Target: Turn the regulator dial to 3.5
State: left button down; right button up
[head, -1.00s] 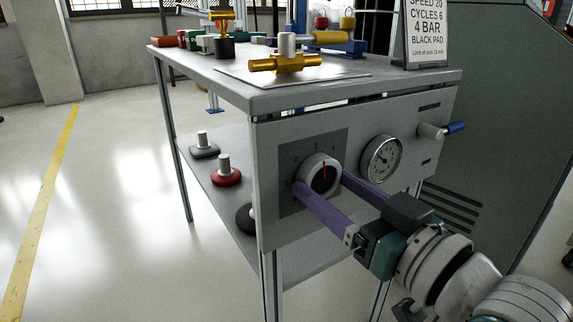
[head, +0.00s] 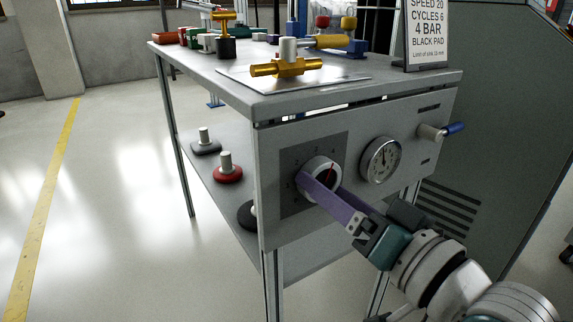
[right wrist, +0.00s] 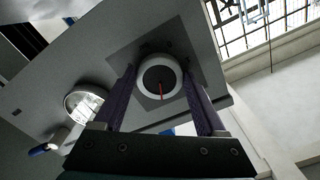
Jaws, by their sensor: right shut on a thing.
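The regulator dial (head: 322,181) is a round knob with a white rim, a dark face and a red pointer line, set on a dark square plate (head: 290,160) on the panel. In the head view the red line leans up and to the right. The plate's scale marks are too small to read. My right gripper (head: 317,186) has its purple fingers on either side of the dial and is shut on it. The right wrist view also shows the dial (right wrist: 159,77) between both fingers. A round pressure gauge (head: 381,159) sits right of the dial. My left gripper is not in view.
A blue-handled valve (head: 453,128) sticks out at the panel's right. Brass fittings (head: 286,67) and a sign (head: 427,35) reading "4 BAR" stand on the bench top (head: 225,82). Red and dark weights lie on the lower shelf. The floor at left is clear.

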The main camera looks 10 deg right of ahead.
jog(key=o, duration=1.3)
jog(key=p+v, duration=0.3)
jog(key=v, duration=0.7)
jog(key=shift+r, duration=0.1)
